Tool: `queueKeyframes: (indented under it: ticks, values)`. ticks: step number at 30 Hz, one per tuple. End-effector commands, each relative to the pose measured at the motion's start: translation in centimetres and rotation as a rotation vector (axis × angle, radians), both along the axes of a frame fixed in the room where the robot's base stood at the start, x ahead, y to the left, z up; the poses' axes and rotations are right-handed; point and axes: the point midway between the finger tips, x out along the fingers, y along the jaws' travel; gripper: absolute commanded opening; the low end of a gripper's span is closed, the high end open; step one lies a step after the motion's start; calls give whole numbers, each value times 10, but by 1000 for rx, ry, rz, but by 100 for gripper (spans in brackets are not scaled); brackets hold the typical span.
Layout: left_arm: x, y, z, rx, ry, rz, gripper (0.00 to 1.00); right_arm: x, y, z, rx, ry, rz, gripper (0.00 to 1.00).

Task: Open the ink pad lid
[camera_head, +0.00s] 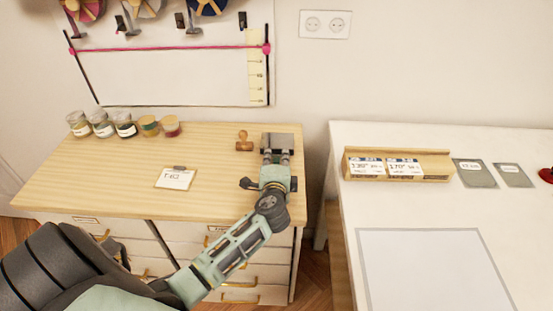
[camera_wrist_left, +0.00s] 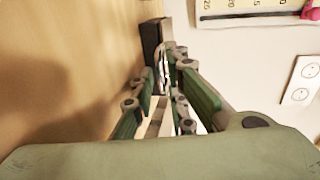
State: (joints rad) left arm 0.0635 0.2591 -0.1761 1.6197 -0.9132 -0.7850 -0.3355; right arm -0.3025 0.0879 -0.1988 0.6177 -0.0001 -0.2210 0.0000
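The ink pad (camera_head: 279,139) is a small grey, dark-edged box at the back right of the wooden dresser top. In the left wrist view it is a dark block (camera_wrist_left: 151,38) just beyond the fingers. My left gripper (camera_head: 276,158) is directly in front of it, with its two fingers apart and nothing clearly between them. The fingers (camera_wrist_left: 160,70) also show in the left wrist view, their tips at or very near the pad. I cannot tell whether they touch it. They hide part of its near side, and the lid's seam is not clear. My right gripper is not in view.
A wooden stamp (camera_head: 244,141) stands just left of the pad. A small clipboard (camera_head: 175,178) and several jars (camera_head: 125,124) are farther left. A white table (camera_head: 343,230) stands to the right, across a gap. The wall is close behind the pad.

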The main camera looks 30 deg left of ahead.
Motion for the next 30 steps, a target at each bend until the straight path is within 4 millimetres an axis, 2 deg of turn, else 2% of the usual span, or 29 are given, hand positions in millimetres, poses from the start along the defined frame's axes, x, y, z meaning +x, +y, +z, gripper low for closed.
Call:
queueKeyframes:
  ticks: [5, 10, 25, 30]
  values:
    - [0, 0, 0, 0, 0, 0, 14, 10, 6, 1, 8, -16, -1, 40]
    - [0, 0, 0, 0, 0, 0, 0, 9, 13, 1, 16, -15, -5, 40]
    - [-1, 0, -1, 0, 4, 0, 0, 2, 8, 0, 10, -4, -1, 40]
    - [5, 0, 2, -5, 14, 0, 0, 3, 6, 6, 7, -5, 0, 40]
